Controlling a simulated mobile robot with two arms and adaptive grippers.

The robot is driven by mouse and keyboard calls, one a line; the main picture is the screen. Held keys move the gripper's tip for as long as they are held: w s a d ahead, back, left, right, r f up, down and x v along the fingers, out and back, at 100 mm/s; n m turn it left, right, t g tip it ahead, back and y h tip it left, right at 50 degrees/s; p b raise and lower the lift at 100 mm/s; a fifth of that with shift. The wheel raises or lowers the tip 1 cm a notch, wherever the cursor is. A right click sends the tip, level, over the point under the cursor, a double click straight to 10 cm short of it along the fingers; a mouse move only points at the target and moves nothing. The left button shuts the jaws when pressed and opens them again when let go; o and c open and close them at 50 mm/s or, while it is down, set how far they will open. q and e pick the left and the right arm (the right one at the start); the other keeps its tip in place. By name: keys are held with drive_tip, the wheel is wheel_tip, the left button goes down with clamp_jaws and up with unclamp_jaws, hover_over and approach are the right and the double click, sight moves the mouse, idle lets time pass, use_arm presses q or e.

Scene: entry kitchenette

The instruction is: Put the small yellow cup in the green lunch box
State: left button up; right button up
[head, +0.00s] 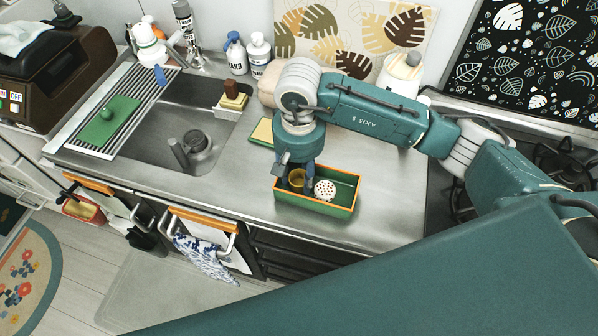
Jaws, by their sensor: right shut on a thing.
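The green lunch box (318,206), open with an orange rim, sits near the front edge of the steel counter. My right gripper (297,177) reaches down at the left part of the box and is shut on the small yellow cup (296,181). The cup shows between the fingers, within the box's outline; I cannot tell whether it touches the floor of the box. A white dotted round thing (325,190) lies in the box just right of the cup. My left gripper is not in view.
A sink (190,130) lies to the left, with a drying rack holding a flat green piece (110,121). Bottles (236,54) stand behind, and a yellow sponge-like block (262,132) lies left of my arm. The counter right of the box is clear up to the stove.

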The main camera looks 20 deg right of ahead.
sight(299, 185)
drive_tip(key=shift+f+b, duration=0.15)
drive_tip(key=shift+b, duration=0.15)
drive_tip(key=o, duration=0.8)
drive_tip(key=shift+r, duration=0.2)
wheel_tip(299, 185, up, 12)
drive_tip(key=b, duration=0.3)
drive_tip(key=shift+r, duration=0.1)
